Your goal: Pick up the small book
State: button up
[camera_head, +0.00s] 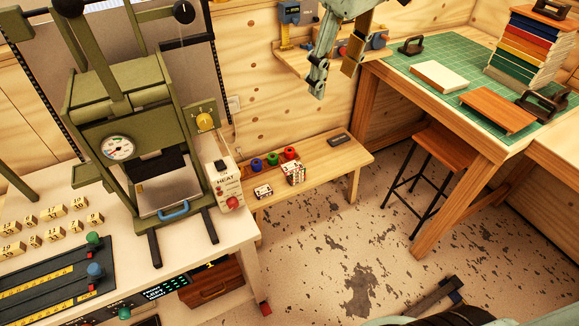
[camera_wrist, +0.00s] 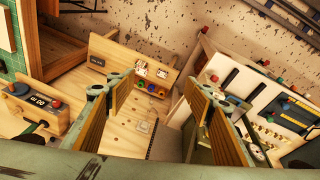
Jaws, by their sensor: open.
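The small book cannot be singled out for certain. A thin cream book-like block (camera_head: 440,76) lies flat on the green mat (camera_head: 482,70) of the right-hand table. A brown-orange board or book (camera_head: 498,110) lies flat in front of it. A stack of several coloured books or boards (camera_head: 527,52) stands at the back right. My gripper (camera_head: 334,80) hangs open and empty left of this table, apart from all of them. In the wrist view my gripper (camera_wrist: 160,88) has its two tan-padded fingers wide apart with nothing between them.
A low bench (camera_head: 345,160) bears coloured rolls (camera_head: 273,159), small boxes (camera_head: 294,172) and a dark block (camera_head: 339,140). A green press (camera_head: 140,120) stands on the left counter. A stool (camera_head: 450,150) stands by the right table. Dark-handled tools (camera_head: 411,46) lie on the mat.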

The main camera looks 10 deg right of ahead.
jog(key=w+f+n+p, duration=0.15)
jog(key=w+f, duration=0.25)
jog(key=w, duration=0.4)
jog(key=w+f+n, duration=0.3)
jog(key=w+f, duration=0.1)
jog(key=w, duration=0.5)
jog(key=n+g+p, duration=0.1)
jog(key=n+g, duration=0.2)
jog(key=n, duration=0.7)
send_over(290, 166)
notch_tip(290, 166, down, 45)
jog(key=shift+d+f, duration=0.15)
jog(key=shift+f, duration=0.4)
jog(key=shift+f, duration=0.1)
jog(key=shift+f, duration=4.2)
jog(key=shift+f+b, duration=0.15)
jog(key=shift+b, duration=0.15)
jog(key=shift+f+b, duration=0.35)
jog(key=shift+f, duration=2.1)
